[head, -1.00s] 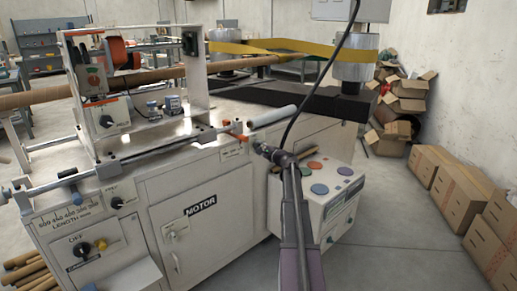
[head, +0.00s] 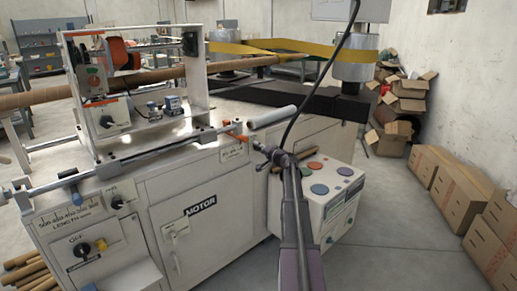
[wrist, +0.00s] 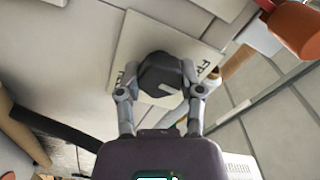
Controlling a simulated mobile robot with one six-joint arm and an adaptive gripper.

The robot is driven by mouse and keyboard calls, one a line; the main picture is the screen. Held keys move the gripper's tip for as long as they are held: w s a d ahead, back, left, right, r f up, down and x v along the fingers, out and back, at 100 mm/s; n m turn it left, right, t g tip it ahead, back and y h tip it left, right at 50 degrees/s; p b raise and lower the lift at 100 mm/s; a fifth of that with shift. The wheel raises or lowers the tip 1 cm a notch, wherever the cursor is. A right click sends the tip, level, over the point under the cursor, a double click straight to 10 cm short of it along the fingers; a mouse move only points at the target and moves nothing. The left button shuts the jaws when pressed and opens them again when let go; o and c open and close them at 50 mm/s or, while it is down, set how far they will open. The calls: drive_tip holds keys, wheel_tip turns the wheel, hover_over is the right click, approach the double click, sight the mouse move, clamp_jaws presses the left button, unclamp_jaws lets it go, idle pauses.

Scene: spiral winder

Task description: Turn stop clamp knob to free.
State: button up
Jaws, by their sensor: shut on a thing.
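The stop clamp knob (wrist: 160,74) is a dark, faceted knob on a pale label plate (wrist: 132,42) in the wrist view. My gripper (wrist: 160,90) has one finger on each side of the knob and is shut on it. Letters starting "FR" show on the plate by the right finger; other letters by the left finger are partly covered. In the head view my gripper (head: 262,158) is at the upper right of the machine's front, beside a small label plate (head: 234,153). The knob cannot be made out there. Its pointer direction is unclear.
An orange part (wrist: 294,27) is close to the right of my gripper in the wrist view. A control box with coloured buttons (head: 319,189) stands just right of my arm. The MOTOR cabinet (head: 175,210) is left. Open floor lies at the right.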

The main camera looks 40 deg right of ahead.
drive_tip(key=shift+w+n, duration=0.15)
drive_tip(key=shift+n, duration=0.75)
drive_tip(key=o, duration=1.1)
drive_tip(key=shift+o, duration=0.2)
drive_tip(key=shift+s, duration=0.2)
drive_tip(key=s, duration=1.1)
drive_tip(key=shift+s+d, duration=0.35)
drive_tip(key=shift+d, duration=0.05)
drive_tip(key=shift+a, duration=0.1)
